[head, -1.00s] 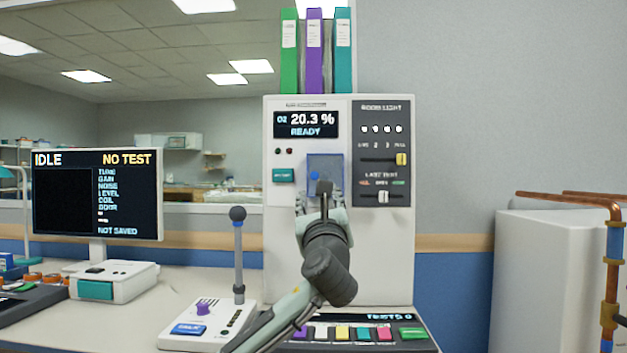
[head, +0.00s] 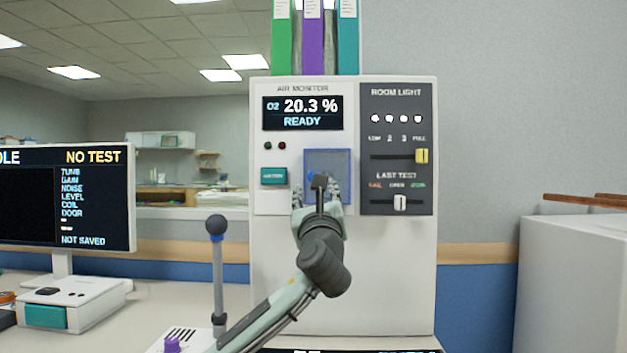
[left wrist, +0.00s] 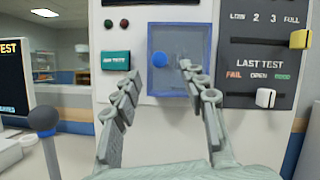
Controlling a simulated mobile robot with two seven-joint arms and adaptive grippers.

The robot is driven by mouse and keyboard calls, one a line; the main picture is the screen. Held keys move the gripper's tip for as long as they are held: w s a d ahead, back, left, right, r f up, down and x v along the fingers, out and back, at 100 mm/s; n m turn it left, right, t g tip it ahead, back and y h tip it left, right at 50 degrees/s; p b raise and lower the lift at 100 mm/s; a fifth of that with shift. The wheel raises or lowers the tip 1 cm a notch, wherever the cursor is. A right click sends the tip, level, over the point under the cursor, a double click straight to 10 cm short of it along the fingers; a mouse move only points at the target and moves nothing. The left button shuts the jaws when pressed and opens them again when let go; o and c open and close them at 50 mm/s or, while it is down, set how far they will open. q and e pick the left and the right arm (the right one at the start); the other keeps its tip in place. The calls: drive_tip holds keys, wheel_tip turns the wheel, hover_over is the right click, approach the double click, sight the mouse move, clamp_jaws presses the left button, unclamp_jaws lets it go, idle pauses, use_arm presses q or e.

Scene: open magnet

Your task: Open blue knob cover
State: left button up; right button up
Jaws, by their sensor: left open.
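The blue knob cover (head: 340,163) is a translucent blue rectangular panel on the front of the white air monitor (head: 285,235). It also shows in the left wrist view (left wrist: 200,35), where it looks closed, with a round blue knob (left wrist: 159,60) at its left. My left gripper (head: 318,190) is in front of the cover's lower part and hides some of it. In the left wrist view my left gripper (left wrist: 160,74) is open and empty, its right fingertip overlapping the cover and its left fingertip to the cover's left. I cannot tell whether a fingertip touches the cover. My right gripper is not in view.
A teal button (head: 274,176) is left of the cover. The dark room light panel (head: 397,180) with sliders is close on its right. A ball-topped microphone-like stalk (head: 217,265) stands beside my left arm. A monitor screen (head: 100,195) is at the left.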

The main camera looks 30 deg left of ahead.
use_arm(q)
drive_tip(key=x, duration=0.6)
drive_tip(key=shift+p, duration=0.3)
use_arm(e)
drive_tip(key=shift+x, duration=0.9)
use_arm(q)
drive_tip(key=shift+c, duration=0.5)
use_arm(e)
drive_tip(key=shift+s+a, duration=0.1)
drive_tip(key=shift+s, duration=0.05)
use_arm(q)
clamp_jaws()
